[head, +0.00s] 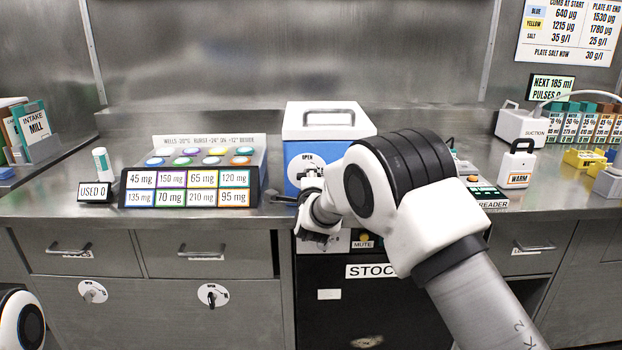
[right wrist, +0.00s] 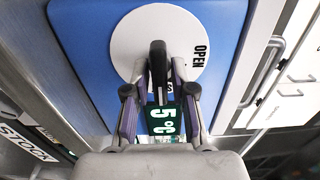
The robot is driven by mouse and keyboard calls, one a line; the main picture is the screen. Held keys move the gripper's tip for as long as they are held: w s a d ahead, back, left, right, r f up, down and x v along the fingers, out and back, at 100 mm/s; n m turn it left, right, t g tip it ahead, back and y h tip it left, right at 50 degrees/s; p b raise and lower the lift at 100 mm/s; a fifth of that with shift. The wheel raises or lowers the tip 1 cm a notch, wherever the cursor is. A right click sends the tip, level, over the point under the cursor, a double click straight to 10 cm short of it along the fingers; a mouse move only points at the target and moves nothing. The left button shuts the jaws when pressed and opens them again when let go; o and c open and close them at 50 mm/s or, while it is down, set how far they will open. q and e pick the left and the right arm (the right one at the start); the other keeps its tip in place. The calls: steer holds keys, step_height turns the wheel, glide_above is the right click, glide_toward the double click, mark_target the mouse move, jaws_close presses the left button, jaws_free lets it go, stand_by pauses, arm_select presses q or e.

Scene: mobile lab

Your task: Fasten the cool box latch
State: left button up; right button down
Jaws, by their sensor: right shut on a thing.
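The cool box (head: 360,119) is blue with a white lid, and the lid is down in the head view. Its front has a white round plate (head: 297,164) marked OPEN. In the right wrist view the blue front (right wrist: 85,62) and the plate (right wrist: 130,42) fill the top, with a black latch lever (right wrist: 158,58) at the plate. My right gripper (right wrist: 160,92) is shut on the lever, one finger on each side. In the head view my right gripper (head: 313,190) is at the box front and hides much of the plate and lever. My left gripper is out of view.
A rack of coloured lids with mg labels (head: 190,187) stands close to the box's left. A green 5°C display (right wrist: 162,121) shows behind my fingers. The reader (head: 487,195) and a WARM container (head: 517,163) stand right. Drawers (head: 80,253) lie below the counter.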

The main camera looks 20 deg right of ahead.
steer(key=c, duration=1.2)
jaws_free()
steer(key=shift+o, duration=0.2)
steer(key=shift+s, duration=0.1)
steer(key=v, duration=1.1)
steer(key=shift+s, duration=0.4)
steer(key=shift+a, duration=0.1)
